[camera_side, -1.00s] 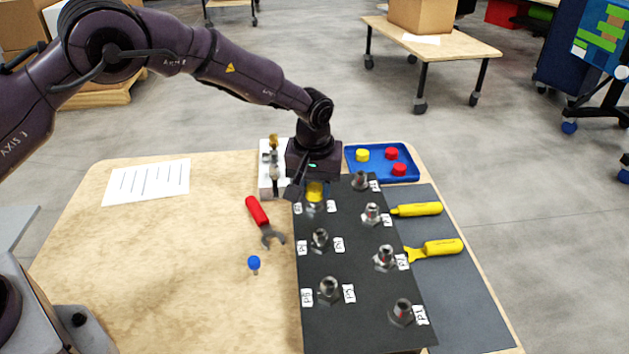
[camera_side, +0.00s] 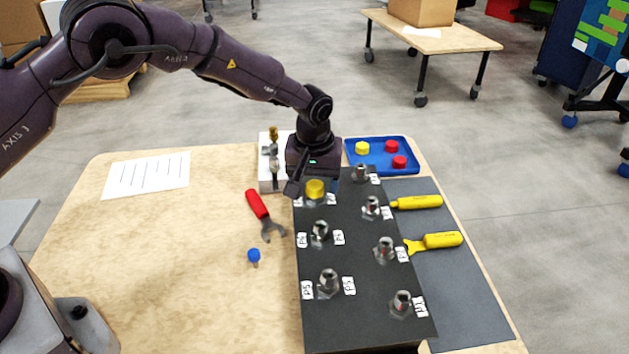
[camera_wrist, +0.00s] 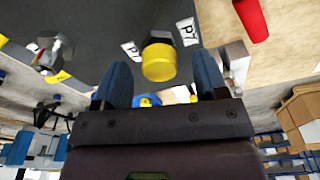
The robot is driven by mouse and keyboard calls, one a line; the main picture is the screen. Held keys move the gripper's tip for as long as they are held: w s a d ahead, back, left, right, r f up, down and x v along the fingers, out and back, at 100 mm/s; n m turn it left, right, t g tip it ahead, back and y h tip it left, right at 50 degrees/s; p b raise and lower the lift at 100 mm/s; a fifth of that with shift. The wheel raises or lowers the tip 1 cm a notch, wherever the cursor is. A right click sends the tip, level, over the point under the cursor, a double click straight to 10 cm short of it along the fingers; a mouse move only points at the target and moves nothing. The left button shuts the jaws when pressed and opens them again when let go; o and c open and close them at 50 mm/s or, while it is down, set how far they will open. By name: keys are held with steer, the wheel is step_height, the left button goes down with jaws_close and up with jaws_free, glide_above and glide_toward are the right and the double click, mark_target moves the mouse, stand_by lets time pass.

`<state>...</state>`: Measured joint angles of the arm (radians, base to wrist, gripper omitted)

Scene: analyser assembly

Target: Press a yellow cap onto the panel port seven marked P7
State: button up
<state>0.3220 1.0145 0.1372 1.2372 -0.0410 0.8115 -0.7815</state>
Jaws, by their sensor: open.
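A yellow cap (camera_side: 315,188) sits on the port at the far left corner of the dark panel (camera_side: 352,262). The wrist view shows the same cap (camera_wrist: 158,64) upright over a grey fitting, with the P7 label (camera_wrist: 187,32) beside it. My gripper (camera_wrist: 161,66) is open, its two blue-grey fingers apart on either side of the cap with gaps visible. In the side view my gripper is just behind the cap, and one finger shows left of it. A spare yellow cap (camera_side: 362,148) lies in the blue tray (camera_side: 379,169).
Several bare metal fittings, including one by the P5 label (camera_side: 349,286), stand up from the panel. Yellow tools (camera_side: 436,242) lie right. The table's left side is mostly clear.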

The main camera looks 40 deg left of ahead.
step_height(320, 180, up, 12)
steer(key=s, duration=0.1)
steer(key=shift+s+d+r, duration=0.15)
steer(key=shift+d+r, duration=0.1)
steer(key=shift+d, duration=0.15)
steer(key=s+a+r+m+t, duration=0.1)
steer(key=s+a+r, duration=0.3)
steer(key=s, duration=0.6)
steer(key=s+a+r+m+t, duration=0.2)
steer(key=s+a+r+m, duration=0.1)
steer(key=s, duration=0.8)
steer(key=s+a+r+m+t, duration=0.1)
steer(key=s+a+r, duration=0.4)
steer(key=s, duration=0.5)
steer(key=shift+s+r+m+h, duration=0.15)
steer(key=shift+r+m+h, duration=0.25)
steer(key=shift+r+m, duration=0.35)
